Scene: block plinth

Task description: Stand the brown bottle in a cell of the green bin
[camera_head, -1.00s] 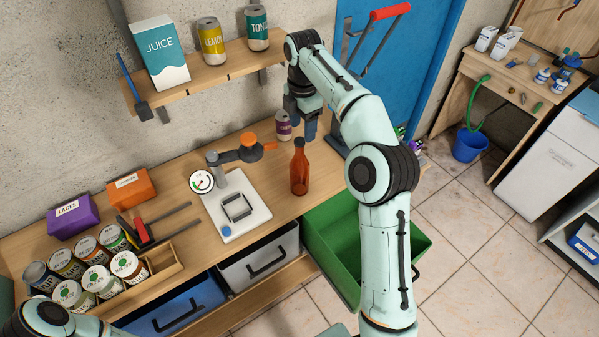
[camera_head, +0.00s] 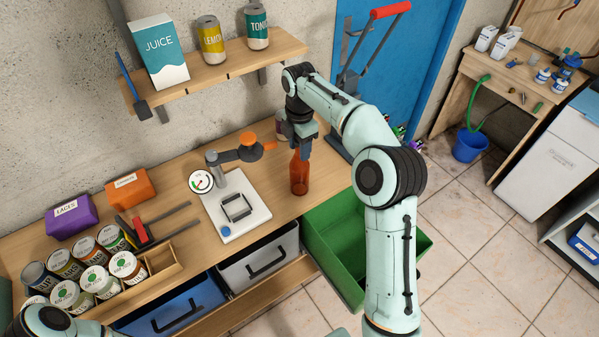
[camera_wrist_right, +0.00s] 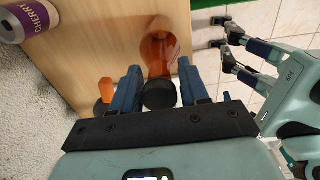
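The brown bottle (camera_head: 299,172) stands upright on the wooden bench, right of the white scale-like base. In the right wrist view the bottle (camera_wrist_right: 158,55) shows with its dark cap between the two blue fingers. My right gripper (camera_head: 303,143) is at the bottle's top, with its open fingers (camera_wrist_right: 160,88) on either side of the cap; I cannot tell whether they touch it. The green bin (camera_head: 335,222) sits at the bench front, below and right of the bottle, partly hidden by my right arm. Its cell walls are hard to make out.
A purple cherry can (camera_head: 282,126) stands behind the bottle; it also shows in the right wrist view (camera_wrist_right: 28,18). The gauge stand with an orange knob (camera_head: 248,139) is left of the bottle. Grey (camera_head: 258,255) and blue (camera_head: 178,305) bins sit left of the green one.

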